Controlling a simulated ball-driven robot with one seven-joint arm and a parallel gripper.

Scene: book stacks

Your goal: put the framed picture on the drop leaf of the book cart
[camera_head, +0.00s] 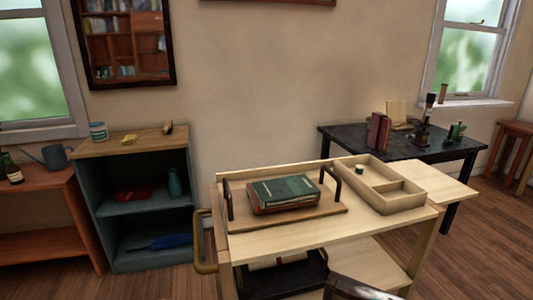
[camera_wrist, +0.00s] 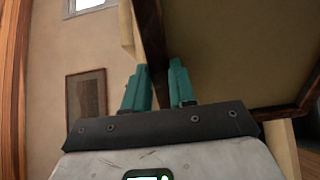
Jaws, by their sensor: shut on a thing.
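My gripper (camera_wrist: 159,80) has teal fingers shut on a dark brown edge of the framed picture (camera_wrist: 152,35). Its broad brownish panel fills the upper right of the wrist view. The book cart (camera_head: 285,239) is pale wood. Its drop leaf (camera_head: 445,186) sticks out level at the right end and looks bare.
On the cart top stand a handled tray (camera_head: 325,211) with books (camera_head: 284,193) and a divided wooden box (camera_head: 385,205) next to the leaf. A black table (camera_head: 345,135) with books and bottles stands behind the leaf. A low shelf (camera_head: 97,232) stands left.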

